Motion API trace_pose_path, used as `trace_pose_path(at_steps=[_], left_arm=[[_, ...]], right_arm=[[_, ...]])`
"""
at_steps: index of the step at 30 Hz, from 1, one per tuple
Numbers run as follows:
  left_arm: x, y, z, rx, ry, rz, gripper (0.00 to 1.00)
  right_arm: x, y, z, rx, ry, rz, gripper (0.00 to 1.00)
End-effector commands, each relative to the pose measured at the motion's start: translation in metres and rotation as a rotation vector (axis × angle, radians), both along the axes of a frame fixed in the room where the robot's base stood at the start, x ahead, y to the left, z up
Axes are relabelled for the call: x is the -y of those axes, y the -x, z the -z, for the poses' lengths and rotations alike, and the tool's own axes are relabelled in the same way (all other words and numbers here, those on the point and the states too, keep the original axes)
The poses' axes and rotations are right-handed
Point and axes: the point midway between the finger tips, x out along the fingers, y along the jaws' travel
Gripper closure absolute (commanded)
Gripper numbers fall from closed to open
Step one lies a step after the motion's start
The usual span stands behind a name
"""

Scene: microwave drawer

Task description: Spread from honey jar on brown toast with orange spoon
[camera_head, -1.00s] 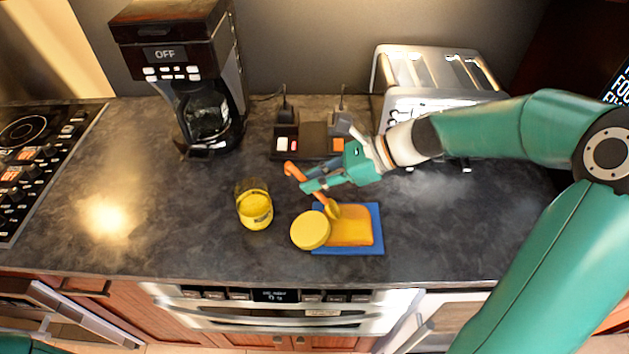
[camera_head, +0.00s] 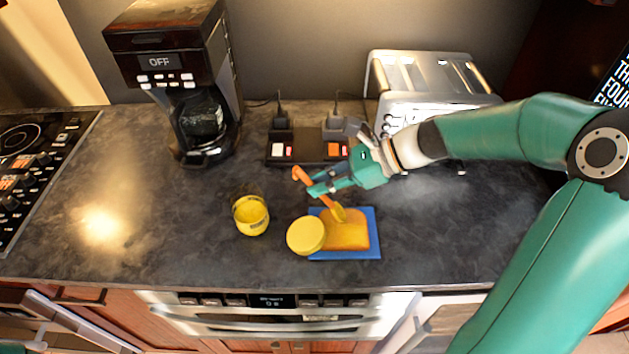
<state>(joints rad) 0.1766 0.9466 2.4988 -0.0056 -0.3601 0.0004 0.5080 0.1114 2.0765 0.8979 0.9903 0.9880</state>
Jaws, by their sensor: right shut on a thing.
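The toast (camera_head: 347,236) lies on a blue board (camera_head: 372,252) near the counter's front edge; its top looks orange-yellow. My right gripper (camera_head: 318,189) is shut on the orange spoon (camera_head: 302,175). The spoon is tilted, with its yellow-coated bowl (camera_head: 339,213) down at the toast's back edge; I cannot tell whether it touches. The honey jar (camera_head: 251,216) is a clear glass with yellow content, standing open to the left of the board. A round yellow lid (camera_head: 306,235) overlaps the board's left side.
A coffee maker (camera_head: 180,75) stands at the back left and a silver toaster (camera_head: 425,85) at the back right. A power strip (camera_head: 307,147) with plugs lies between them. A cooktop (camera_head: 32,165) is at the left. The counter left of the jar is clear.

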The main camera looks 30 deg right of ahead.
Motion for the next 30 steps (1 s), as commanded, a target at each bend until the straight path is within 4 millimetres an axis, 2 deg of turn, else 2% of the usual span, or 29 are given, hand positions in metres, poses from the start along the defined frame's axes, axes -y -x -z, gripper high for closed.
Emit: trace_pose_path(at_steps=[17, 30], left_arm=[[0.0, 0.0, -0.001, 0.0, 0.0, 0.0, 0.06], [0.0, 0.0, -0.004, 0.0, 0.0, 0.0, 0.06]], right_arm=[[0.007, 0.004, 0.0, -0.001, 0.001, 0.0, 1.0], [0.024, 0.015, 0.0, -0.001, 0.001, 0.001, 1.0]])
